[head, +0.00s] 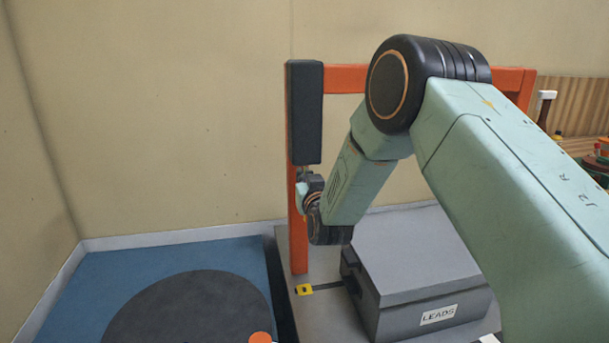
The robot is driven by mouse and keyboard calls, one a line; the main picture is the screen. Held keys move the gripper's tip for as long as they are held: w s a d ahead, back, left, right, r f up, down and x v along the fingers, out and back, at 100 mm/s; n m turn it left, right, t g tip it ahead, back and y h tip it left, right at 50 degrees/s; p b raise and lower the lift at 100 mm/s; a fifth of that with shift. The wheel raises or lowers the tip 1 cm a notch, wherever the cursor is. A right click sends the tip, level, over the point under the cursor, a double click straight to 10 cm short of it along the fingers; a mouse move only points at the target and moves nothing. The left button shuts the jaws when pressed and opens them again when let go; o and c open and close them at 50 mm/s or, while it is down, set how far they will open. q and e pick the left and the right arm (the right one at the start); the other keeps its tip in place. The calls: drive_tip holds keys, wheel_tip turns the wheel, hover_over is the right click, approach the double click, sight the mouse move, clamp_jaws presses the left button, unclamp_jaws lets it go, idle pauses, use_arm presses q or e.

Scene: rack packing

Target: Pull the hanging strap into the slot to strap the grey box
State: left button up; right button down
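The grey box (415,250) labelled LEADS sits on the grey shelf base (325,318) of an orange rack, partly behind my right arm. A small yellow piece with a dark centre (304,289) lies at the base's left, and a thin dark band (328,286) runs from it towards the box. I cannot tell whether this is the slot. My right gripper (303,184) is at the rack's left post, below a dark upright block (305,112). It is small and partly hidden, so its fingers and any grip on the hanging strap are unclear. My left gripper is out of view.
The orange rack frame (299,250) rises around the base, with a top bar (345,78). A blue surface with a dark round patch (190,310) lies to the left. A wooden surface with small items (575,146) is at the far right. A beige wall stands behind.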

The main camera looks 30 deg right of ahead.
wheel_tip(320, 180, down, 27)
drive_tip(key=b, duration=1.5)
drive_tip(key=c, duration=1.7)
unclamp_jaws()
drive_tip(key=shift+w+f, duration=0.1)
drive_tip(key=shift+f, duration=0.05)
drive_tip(key=shift+o, duration=0.8)
drive_tip(key=v, duration=1.2)
